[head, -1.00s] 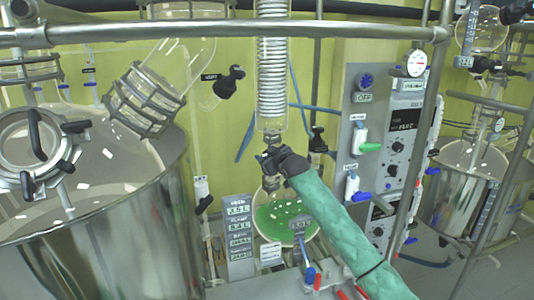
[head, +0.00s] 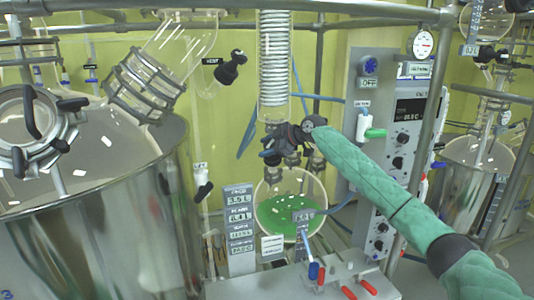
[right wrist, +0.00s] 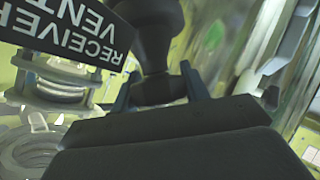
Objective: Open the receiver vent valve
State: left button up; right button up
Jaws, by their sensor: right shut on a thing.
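The receiver vent valve shows in the right wrist view as a black handle (right wrist: 155,40) beside a dark tag (right wrist: 75,30) reading "RECEIVER VENT". My right gripper (right wrist: 157,90) has a finger on each side of the handle's lower part and is shut on it. In the head view my right gripper (head: 272,150) is at the fittings below the coiled glass condenser, just above the round receiver flask (head: 275,218) with green liquid. The gripper and wrist hide the valve there, so its angle cannot be told. My left gripper is not in view.
A large steel reactor vessel (head: 100,235) fills the left. The condenser (head: 274,60) hangs directly above my gripper. A control panel (head: 400,150) with knobs and valves stands close to the right, behind my arm. Metal frame bars cross the top and right.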

jog(key=shift+s+f+n+g+h+b, duration=0.15)
jog(key=shift+n+g+b, duration=0.1)
jog(key=shift+n+g, duration=0.35)
jog(key=shift+w+f+n+g+h+b, duration=0.1)
jog(key=shift+n+g+h+b, duration=0.1)
jog(key=shift+n+g, duration=0.35)
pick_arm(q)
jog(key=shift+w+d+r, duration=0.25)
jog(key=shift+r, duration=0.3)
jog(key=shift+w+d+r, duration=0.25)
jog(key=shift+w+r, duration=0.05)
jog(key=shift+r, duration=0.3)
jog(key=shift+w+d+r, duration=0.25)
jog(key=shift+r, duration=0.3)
pick_arm(e)
jog(key=shift+s+n+g+h, duration=0.2)
jog(key=shift+n+g+h, duration=0.15)
jog(key=shift+n+g, duration=0.5)
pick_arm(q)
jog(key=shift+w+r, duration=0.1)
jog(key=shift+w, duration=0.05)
pick_arm(e)
jog(key=shift+f, duration=0.1)
jog(key=o, duration=1)
jog(key=shift+c, duration=0.2)
jog(key=shift+o, duration=0.2)
